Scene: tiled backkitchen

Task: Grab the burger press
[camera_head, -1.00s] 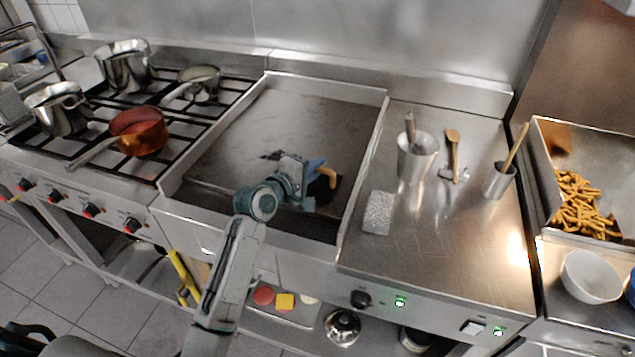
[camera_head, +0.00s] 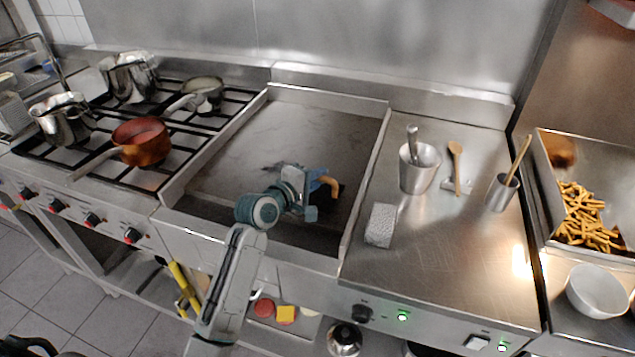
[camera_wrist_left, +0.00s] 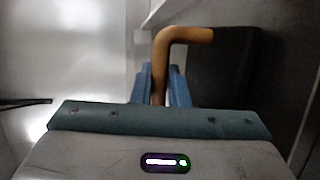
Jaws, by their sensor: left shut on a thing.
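The burger press has a dark flat plate and a bent tan handle. In the head view its handle (camera_head: 331,184) shows just right of my left gripper (camera_head: 314,184), over the griddle. In the left wrist view the handle (camera_wrist_left: 160,70) stands between the two blue fingers (camera_wrist_left: 161,88), which are shut on it. The dark plate (camera_wrist_left: 228,75) lies to the right of the handle there. The gripper partly covers the press in the head view, and I cannot tell whether the plate touches the griddle. My right gripper is not in view.
The griddle (camera_head: 300,130) has raised side walls and is otherwise clear. A stove with several pots and a copper pan (camera_head: 141,142) is at left. On the right counter are a grey block (camera_head: 381,225), a metal cup (camera_head: 418,170) and a wooden spoon (camera_head: 456,165).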

